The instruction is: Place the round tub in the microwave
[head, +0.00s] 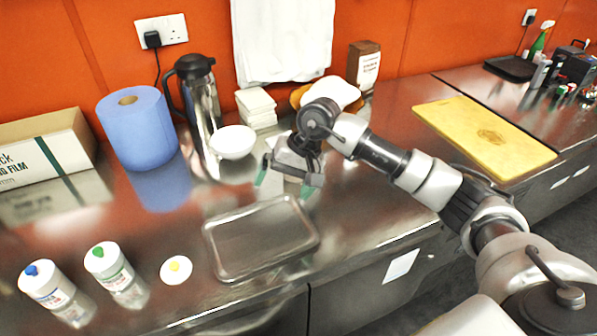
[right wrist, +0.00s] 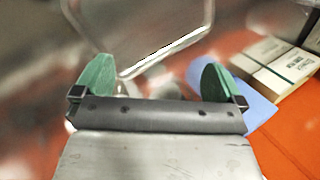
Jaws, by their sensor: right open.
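A round white tub or bowl (head: 233,142) stands on the steel counter, in front of a steel flask; I cannot tell for sure that it is the round tub. My right gripper (head: 284,185) is just to its right and nearer the front, pointing down over the counter. Its green fingers are apart and nothing is held. In the right wrist view the open gripper (right wrist: 155,82) shows with a blurred pale patch between its fingers, which I cannot make out. The microwave is not in view. My left gripper is not in view.
A steel tray (head: 262,238) lies in front of the gripper. A blue paper roll (head: 137,128), the flask (head: 201,98) and a film box (head: 45,152) stand left. Two bottles (head: 108,262) stand front left. A yellow board (head: 483,137) lies right.

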